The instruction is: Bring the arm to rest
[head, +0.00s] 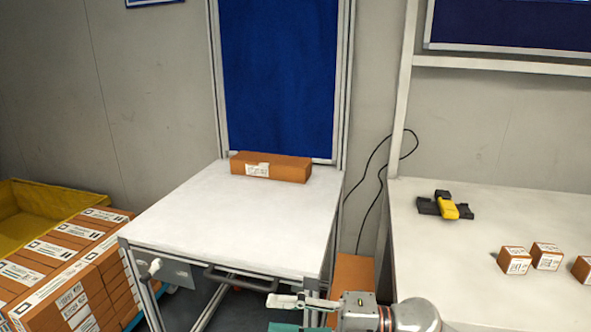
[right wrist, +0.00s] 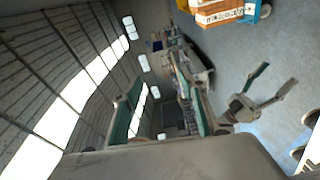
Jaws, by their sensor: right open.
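My right gripper (head: 292,315) is at the bottom of the head view, just in front of the front edge of the white table (head: 200,235). Its fingers are apart, with nothing seen between them; the lower teal finger is partly cut off by the frame. In the right wrist view my right gripper (right wrist: 160,105) shows two teal-padded fingers apart and empty. Another gripper, which looks like my left one (right wrist: 270,85), stands to the right in that view with its fingers spread and empty. The left gripper is not in the head view.
A long brown box (head: 270,167) lies at the white table's back edge. A yellow and black scanner (head: 446,206) and small boxes (head: 514,261) rest on the right table (head: 430,255). Stacked cartons (head: 70,270) and a yellow bin (head: 45,195) stand left. The white table's middle is clear.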

